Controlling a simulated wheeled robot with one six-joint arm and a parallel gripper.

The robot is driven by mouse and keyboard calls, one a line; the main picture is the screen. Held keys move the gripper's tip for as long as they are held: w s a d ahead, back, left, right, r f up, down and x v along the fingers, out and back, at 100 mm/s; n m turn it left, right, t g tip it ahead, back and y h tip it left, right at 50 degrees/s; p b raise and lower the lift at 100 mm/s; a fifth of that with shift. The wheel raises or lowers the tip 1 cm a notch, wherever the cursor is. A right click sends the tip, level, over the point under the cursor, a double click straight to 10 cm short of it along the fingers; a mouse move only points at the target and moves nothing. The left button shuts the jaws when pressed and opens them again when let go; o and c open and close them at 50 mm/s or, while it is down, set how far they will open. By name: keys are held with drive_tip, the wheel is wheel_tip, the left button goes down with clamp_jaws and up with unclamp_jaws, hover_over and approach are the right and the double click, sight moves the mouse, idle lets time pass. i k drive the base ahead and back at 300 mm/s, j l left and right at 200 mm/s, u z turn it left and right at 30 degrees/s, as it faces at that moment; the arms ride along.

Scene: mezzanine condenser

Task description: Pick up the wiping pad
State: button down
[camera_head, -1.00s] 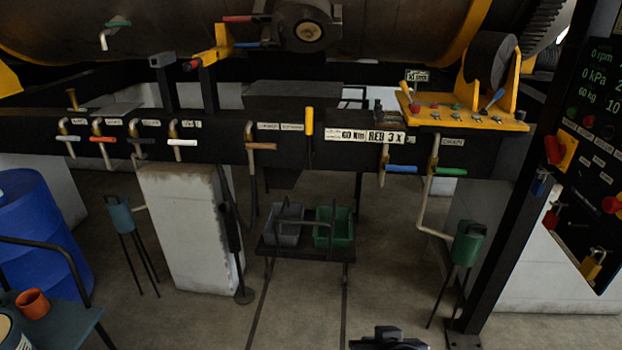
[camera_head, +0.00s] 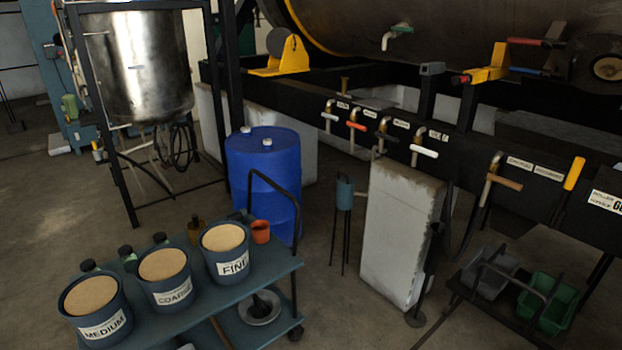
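I cannot make out a wiping pad anywhere in the head camera view. My gripper is not in view. A blue-grey cart (camera_head: 258,279) stands at the lower left with three buckets on its top: MEDIUM (camera_head: 98,325), COARSE (camera_head: 172,293) and FINE (camera_head: 234,262). Each bucket is filled with tan material. A small orange cup (camera_head: 261,231) stands at the cart's far right corner. A round grey bowl (camera_head: 259,309) with something dark in it sits on the lower shelf.
A blue drum (camera_head: 263,180) stands behind the cart. A white pillar (camera_head: 399,230) and a small blue-grey pot on legs (camera_head: 344,194) stand right of it. A low trolley at the right carries grey (camera_head: 484,277) and green (camera_head: 551,300) bins. Floor is bare between cart and pillar.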

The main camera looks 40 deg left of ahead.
sight(238, 216)
drive_tip(key=u, duration=2)
